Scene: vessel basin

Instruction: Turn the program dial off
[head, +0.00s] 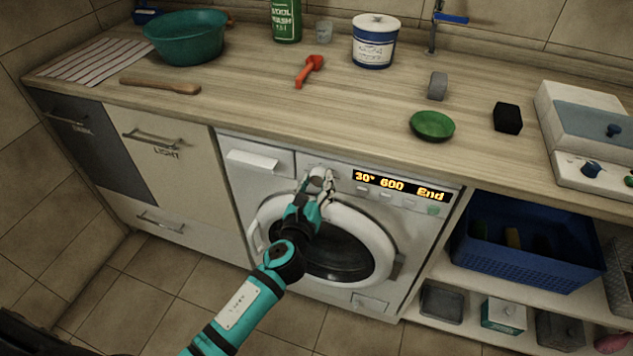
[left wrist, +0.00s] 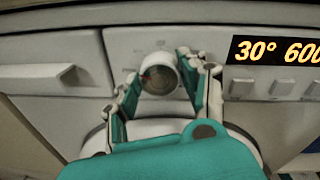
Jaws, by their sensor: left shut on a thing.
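The white washing machine (head: 235,180) is built in under the wooden counter. Its display (head: 400,186) reads 30°, 600 and End in orange. The round program dial (left wrist: 160,74) is on the panel, left of the display. In the left wrist view the dial sits between the fingertips, its face visible; its pointer mark is too blurred to read. My left gripper (head: 322,186) is shut on the dial, with one finger on each side. In the head view the gripper covers most of the dial. My right gripper is not in view.
The round door (head: 378,240) is below the panel and looks closed. The detergent drawer (head: 254,163) is left of the dial. The counter (head: 240,110) above holds a teal basin (head: 186,38), a red scoop (head: 309,70) and a green dish (head: 432,125). A blue basket (head: 525,250) stands on the right shelf.

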